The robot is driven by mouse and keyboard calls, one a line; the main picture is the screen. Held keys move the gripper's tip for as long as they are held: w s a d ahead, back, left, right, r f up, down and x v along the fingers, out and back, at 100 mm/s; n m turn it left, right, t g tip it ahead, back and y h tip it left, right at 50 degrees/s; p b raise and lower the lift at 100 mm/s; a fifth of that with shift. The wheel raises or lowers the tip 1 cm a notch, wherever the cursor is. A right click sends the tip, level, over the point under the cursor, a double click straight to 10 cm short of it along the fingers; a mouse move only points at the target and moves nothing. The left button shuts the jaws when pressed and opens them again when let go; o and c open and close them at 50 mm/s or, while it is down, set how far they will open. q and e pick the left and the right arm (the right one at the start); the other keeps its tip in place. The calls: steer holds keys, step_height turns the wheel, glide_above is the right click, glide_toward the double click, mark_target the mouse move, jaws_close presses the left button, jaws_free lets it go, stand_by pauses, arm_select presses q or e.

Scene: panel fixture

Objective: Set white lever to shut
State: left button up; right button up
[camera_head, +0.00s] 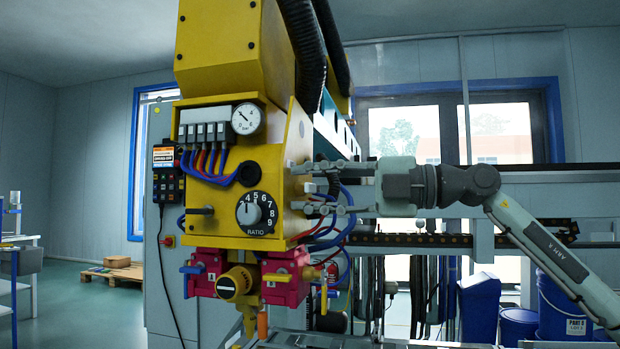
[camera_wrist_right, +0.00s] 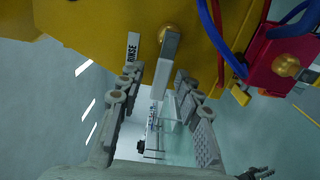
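The white lever (camera_wrist_right: 167,68) shows in the right wrist view, on a brass pivot on the yellow panel housing, with its free end towards the camera. A white label reading RINSE (camera_wrist_right: 132,48) is left of it. My right gripper (camera_wrist_right: 155,85) is open, with one finger on each side of the lever and a visible gap to both. In the head view, my right gripper (camera_head: 297,187) comes in from the right at the right side of the yellow housing (camera_head: 225,75). The lever is hard to make out there. My left gripper is in neither view.
Red valve blocks (camera_head: 287,276) with a blue (camera_head: 191,270) and a yellow lever (camera_head: 276,277) sit below. Blue and red hoses hang close to the right gripper.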

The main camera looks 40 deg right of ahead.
steer(key=shift+w, duration=0.1)
steer(key=shift+c, duration=0.2)
jaws_close()
